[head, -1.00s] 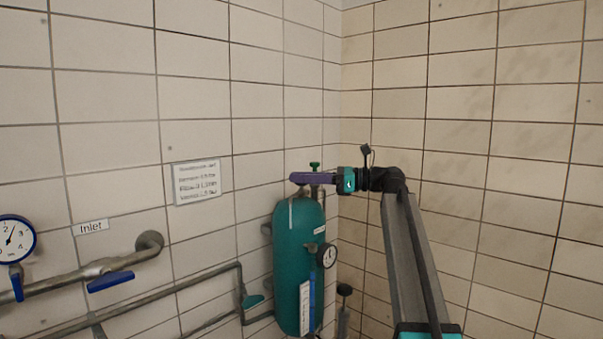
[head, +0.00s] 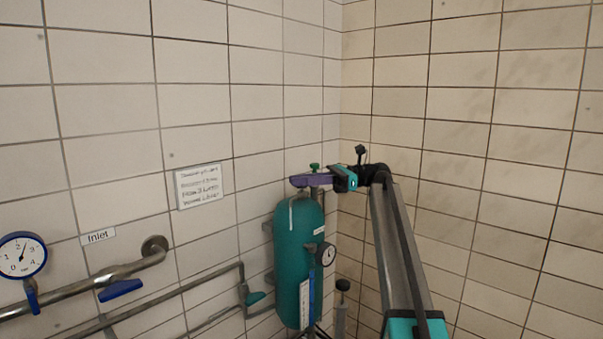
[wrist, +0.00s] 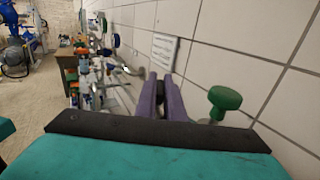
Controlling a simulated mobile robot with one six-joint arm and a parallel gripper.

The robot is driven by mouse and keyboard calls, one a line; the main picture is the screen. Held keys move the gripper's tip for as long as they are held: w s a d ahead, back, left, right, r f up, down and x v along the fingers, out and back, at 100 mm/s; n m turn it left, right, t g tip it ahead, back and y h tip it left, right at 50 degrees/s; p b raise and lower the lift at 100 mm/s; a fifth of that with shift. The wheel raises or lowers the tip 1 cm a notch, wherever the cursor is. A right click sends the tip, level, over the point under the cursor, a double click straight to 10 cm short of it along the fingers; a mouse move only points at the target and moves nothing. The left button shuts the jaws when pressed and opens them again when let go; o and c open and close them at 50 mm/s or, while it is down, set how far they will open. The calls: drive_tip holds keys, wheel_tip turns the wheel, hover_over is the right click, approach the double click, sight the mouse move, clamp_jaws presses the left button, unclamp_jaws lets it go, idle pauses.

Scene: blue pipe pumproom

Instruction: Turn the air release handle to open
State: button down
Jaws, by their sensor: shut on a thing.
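The green tank (head: 298,262) stands in the corner, with a green knob (head: 314,167) above its top. My gripper (head: 300,181), with purple fingers, reaches in from the right just over the tank top. In the wrist view the fingers (wrist: 160,80) are close together, with a dark piece between them. I take this piece for the air release handle; it is mostly hidden by the fingers. The green knob (wrist: 225,101) stands to the right of the fingers in the wrist view, apart from them.
A pressure gauge (head: 326,254) sits on the tank's right side. A second gauge (head: 21,255), a blue lever (head: 120,290) and an Inlet pipe (head: 72,290) are on the left wall. A sign (head: 199,185) hangs on that wall. Tiled walls meet close behind the tank.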

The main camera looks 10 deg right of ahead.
drive_tip(key=shift+n+g+p, duration=0.4)
drive_tip(key=shift+g+p, duration=0.2)
drive_tip(key=shift+p, duration=0.2)
drive_tip(key=c, duration=1.9)
unclamp_jaws()
drive_tip(key=shift+o, duration=0.2)
drive_tip(key=shift+r, duration=0.15)
drive_tip(key=shift+r+p, duration=1.4)
drive_tip(key=shift+r, duration=0.15)
drive_tip(key=s+r+b, duration=0.1)
drive_tip(key=s+b, duration=0.5)
drive_tip(key=s, duration=1)
drive_tip(key=shift+r, duration=0.3)
drive_tip(key=shift+a, duration=0.1)
